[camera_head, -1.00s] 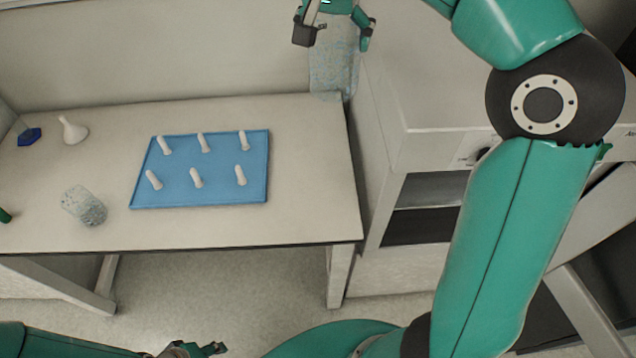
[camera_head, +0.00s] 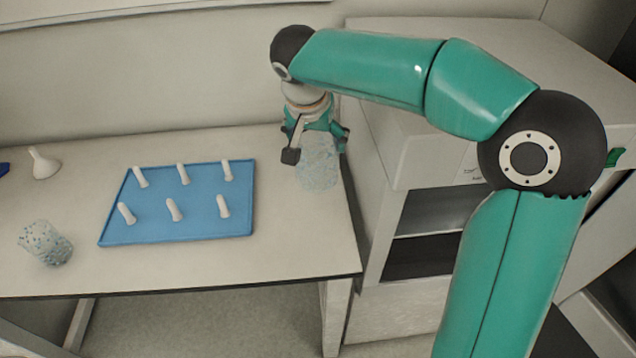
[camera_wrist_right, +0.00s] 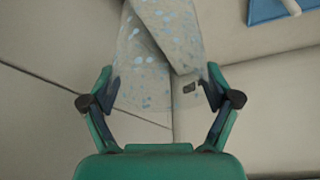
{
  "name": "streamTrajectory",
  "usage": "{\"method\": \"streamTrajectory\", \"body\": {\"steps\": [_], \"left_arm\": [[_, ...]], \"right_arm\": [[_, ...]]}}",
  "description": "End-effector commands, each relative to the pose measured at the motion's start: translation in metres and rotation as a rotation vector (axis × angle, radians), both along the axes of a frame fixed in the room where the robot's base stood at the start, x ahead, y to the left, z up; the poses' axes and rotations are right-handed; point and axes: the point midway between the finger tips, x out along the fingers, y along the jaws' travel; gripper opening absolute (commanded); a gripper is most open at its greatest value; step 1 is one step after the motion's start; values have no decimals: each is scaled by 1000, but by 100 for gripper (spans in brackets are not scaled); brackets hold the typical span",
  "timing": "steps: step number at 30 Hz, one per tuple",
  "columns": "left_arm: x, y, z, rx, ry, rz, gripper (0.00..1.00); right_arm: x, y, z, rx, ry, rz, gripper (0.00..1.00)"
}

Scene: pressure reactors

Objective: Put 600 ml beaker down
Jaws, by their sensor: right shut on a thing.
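A clear speckled beaker (camera_head: 318,168) is held by my right gripper (camera_head: 315,145) over the right end of the white table (camera_head: 285,250). The beaker looks upright; I cannot tell whether its base touches the tabletop. In the right wrist view the beaker (camera_wrist_right: 158,50) sits between the two fingers of the right gripper (camera_wrist_right: 160,95). A second speckled glass (camera_head: 46,243) stands at the left of the table. My left gripper is out of view.
A blue tray (camera_head: 130,240) with several white upright pegs lies mid-table, left of the held beaker. A white funnel-like piece (camera_head: 44,164) is at the back left. A white cabinet (camera_head: 395,140) stands close on the right. The table's front strip is clear.

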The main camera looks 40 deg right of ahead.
Motion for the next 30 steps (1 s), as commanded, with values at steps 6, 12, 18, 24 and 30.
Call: {"method": "streamTrajectory", "body": {"steps": [6, 12, 18, 24, 30], "left_arm": [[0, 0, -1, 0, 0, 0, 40], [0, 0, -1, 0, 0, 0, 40], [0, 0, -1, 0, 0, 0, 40], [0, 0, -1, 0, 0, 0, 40], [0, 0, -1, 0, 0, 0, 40]], "right_arm": [[-1, 0, -52, 0, 3, 0, 24], [0, 0, -71, 0, -1, -2, 24], [0, 0, -93, 0, 2, -1, 24], [0, 0, -113, 0, 0, 0, 24], [0, 0, -114, 1, -2, 0, 24]]}}
